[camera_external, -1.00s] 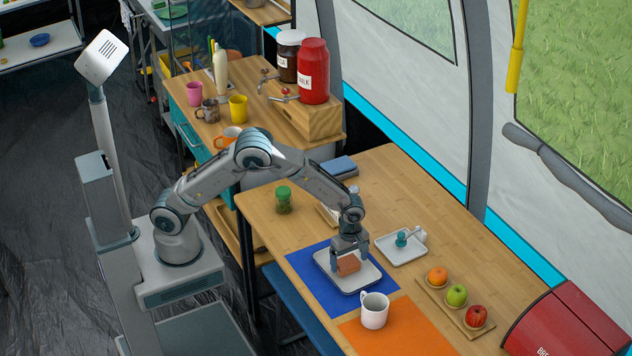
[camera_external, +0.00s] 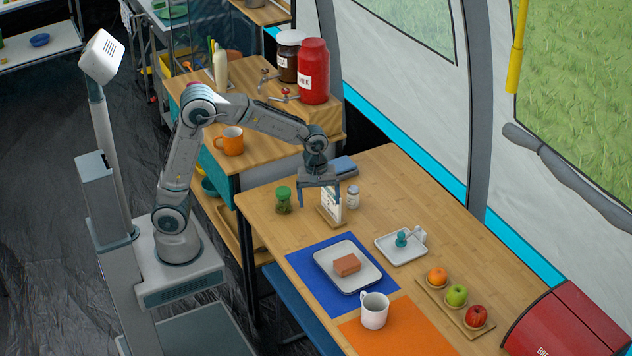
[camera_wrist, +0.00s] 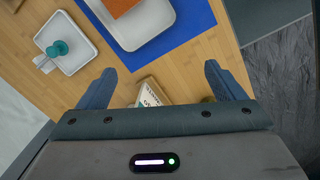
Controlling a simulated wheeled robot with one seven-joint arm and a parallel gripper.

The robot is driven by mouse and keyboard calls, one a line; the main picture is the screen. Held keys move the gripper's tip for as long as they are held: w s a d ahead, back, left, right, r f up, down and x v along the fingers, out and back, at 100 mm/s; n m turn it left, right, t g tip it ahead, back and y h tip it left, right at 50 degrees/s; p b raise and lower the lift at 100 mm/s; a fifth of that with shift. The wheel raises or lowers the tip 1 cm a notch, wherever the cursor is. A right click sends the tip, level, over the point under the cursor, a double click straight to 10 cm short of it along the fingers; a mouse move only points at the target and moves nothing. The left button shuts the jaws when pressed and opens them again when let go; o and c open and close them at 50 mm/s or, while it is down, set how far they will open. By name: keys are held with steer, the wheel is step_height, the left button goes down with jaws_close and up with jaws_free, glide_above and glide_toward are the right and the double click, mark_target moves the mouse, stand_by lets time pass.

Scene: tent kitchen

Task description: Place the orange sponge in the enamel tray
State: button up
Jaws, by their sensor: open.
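The orange sponge (camera_external: 347,265) lies in the white enamel tray (camera_external: 367,279), which rests on a blue mat. In the wrist view the sponge (camera_wrist: 122,5) shows at the top edge, inside the tray (camera_wrist: 143,44), partly cut off by the frame. My gripper (camera_external: 320,203) is open and empty, raised above the table by the small card stand, well away from the tray. In the wrist view my two fingers (camera_wrist: 164,78) are spread wide with nothing held between them.
A white mug (camera_external: 374,311) stands near the tray. A smaller white tray (camera_external: 402,257) holds a teal-handled item. A card stand (camera_external: 330,207), a green-lidded jar (camera_external: 283,201) and a small bottle (camera_external: 352,197) are near my gripper. A fruit board (camera_external: 436,300) lies to the right.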

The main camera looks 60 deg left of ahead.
steer(key=s+a+r+m+t, duration=0.1)
steer(key=s+a+r+m, duration=0.1)
steer(key=s+a+m, duration=0.4)
steer(key=s+a+r+m+t, duration=0.1)
steer(key=s+a+m, duration=0.5)
steer(key=s+a, duration=0.4)
steer(key=s, duration=0.2)
steer(key=shift+s+r+m+y, duration=0.3)
steer(key=shift+r+y, duration=0.05)
steer(key=shift+y, duration=0.05)
